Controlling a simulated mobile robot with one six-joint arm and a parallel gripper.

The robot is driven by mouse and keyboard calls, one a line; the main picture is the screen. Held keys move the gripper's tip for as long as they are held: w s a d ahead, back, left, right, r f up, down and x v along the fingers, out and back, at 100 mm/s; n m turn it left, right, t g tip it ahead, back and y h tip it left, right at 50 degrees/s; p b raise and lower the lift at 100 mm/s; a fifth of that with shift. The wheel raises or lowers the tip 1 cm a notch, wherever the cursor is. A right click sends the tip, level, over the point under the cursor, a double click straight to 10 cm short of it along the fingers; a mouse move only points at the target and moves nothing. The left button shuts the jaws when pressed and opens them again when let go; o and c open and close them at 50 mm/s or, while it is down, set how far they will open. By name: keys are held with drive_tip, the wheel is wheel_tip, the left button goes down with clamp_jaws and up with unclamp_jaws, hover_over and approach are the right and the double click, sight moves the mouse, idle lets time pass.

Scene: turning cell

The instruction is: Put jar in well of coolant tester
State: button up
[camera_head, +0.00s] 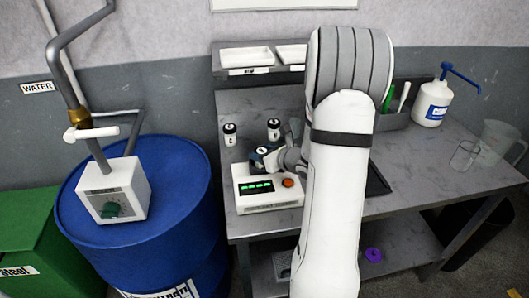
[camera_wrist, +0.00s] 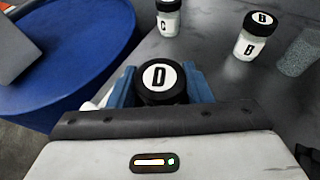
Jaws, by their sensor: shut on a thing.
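The jar marked D (camera_wrist: 160,76), with a black lid, is upright between the blue fingers of my gripper (camera_wrist: 161,88) in the wrist view. My gripper (camera_head: 262,156) is shut on it. In the head view the gripper is at the back of the coolant tester (camera_head: 268,204), a white box with a green display and an orange button. The well is hidden by the gripper and jar, so I cannot tell whether the jar is above it or inside it.
Jar C (camera_wrist: 168,16) and jar B (camera_wrist: 254,38) stand on the grey bench (camera_head: 400,182) behind the tester. A blue drum (camera_head: 165,200) is left of the bench. A white pump bottle (camera_head: 432,104), a beaker (camera_head: 465,155) and a jug (camera_head: 497,143) stand at the right.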

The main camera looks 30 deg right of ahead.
drive_tip(key=o, duration=1)
